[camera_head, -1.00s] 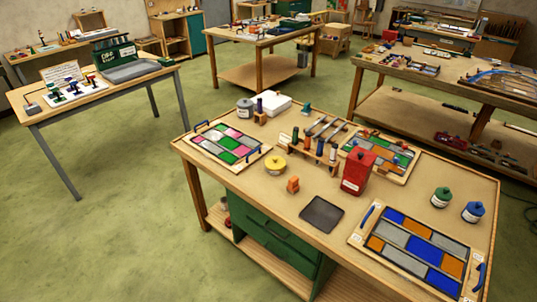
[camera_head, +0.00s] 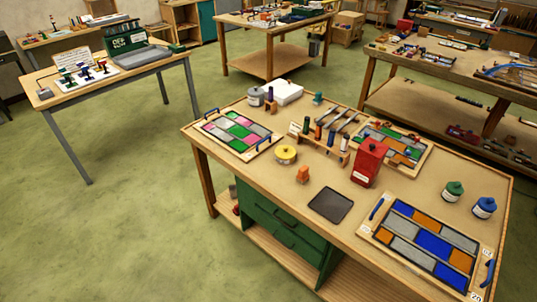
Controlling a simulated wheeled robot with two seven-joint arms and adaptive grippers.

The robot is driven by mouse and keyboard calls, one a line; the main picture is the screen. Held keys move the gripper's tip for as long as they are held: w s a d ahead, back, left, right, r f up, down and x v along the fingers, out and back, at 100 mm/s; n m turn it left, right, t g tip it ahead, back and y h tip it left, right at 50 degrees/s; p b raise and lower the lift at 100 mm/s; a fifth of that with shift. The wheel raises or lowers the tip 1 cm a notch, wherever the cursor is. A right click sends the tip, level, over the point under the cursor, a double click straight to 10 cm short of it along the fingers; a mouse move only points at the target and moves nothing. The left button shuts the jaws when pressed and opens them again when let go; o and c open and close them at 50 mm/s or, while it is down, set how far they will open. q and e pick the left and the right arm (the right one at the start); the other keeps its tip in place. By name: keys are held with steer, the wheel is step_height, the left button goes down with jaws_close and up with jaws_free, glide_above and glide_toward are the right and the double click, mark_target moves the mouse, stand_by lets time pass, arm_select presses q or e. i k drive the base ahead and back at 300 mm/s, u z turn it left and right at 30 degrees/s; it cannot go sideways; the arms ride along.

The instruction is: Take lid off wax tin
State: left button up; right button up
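A low round yellow tin (camera_head: 286,154), which looks like the wax tin, stands on the near wooden workbench (camera_head: 262,182). Its top looks covered and has a small pale spot in the middle. The tin is too small to tell where its lid meets the body. Neither of my grippers is in view.
A red can (camera_head: 368,163) and a rack of upright tools (camera_head: 320,137) stand right of the tin. A dark square pad (camera_head: 331,204) lies in front. A blue and orange panel (camera_head: 425,243) lies at right. Open green floor (camera_head: 130,225) lies left of the bench.

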mark_target(284, 152)
steer(key=u, duration=0.25)
steer(key=k, duration=0.95)
steer(key=u, duration=1.3)
steer(key=i, duration=1.9)
steer(key=z, duration=0.3)
steer(key=i, duration=1.15)
steer(key=z, duration=1.55)
steer(key=i, duration=0.9)
steer(key=z, duration=0.95)
